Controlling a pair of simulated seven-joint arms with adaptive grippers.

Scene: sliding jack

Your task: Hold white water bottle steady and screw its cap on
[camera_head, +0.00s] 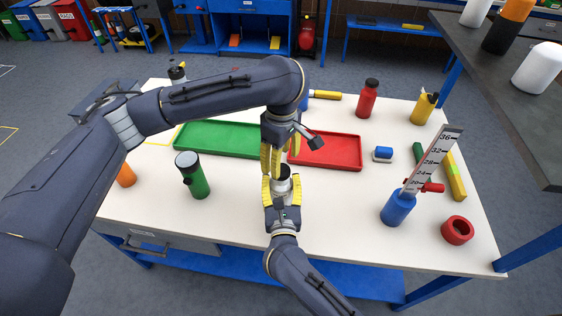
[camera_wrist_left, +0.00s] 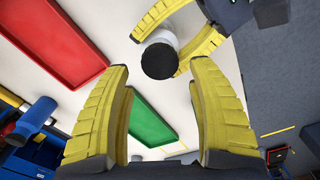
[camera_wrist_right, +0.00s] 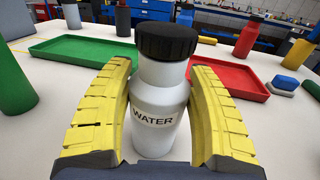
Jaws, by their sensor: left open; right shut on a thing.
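The white water bottle (camera_wrist_right: 160,112), labelled WATER, stands upright between the yellow fingers of my right gripper (camera_wrist_right: 160,95), which is shut on its body. Its black cap (camera_wrist_right: 166,41) sits on top of the neck; whether it is tight cannot be told. My left gripper (camera_wrist_left: 158,80) is open and empty, pointing down above the bottle. The left wrist view shows the cap (camera_wrist_left: 159,60) a little beyond its fingertips, apart from them. In the head view the bottle (camera_head: 281,172) is mostly hidden by both grippers (camera_head: 270,160). Its base is hidden.
A green tray (camera_head: 222,132) and a red tray (camera_head: 345,150) lie behind the bottle. A green bottle (camera_head: 195,180) stands to the left. The table front (camera_head: 170,218) is clear.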

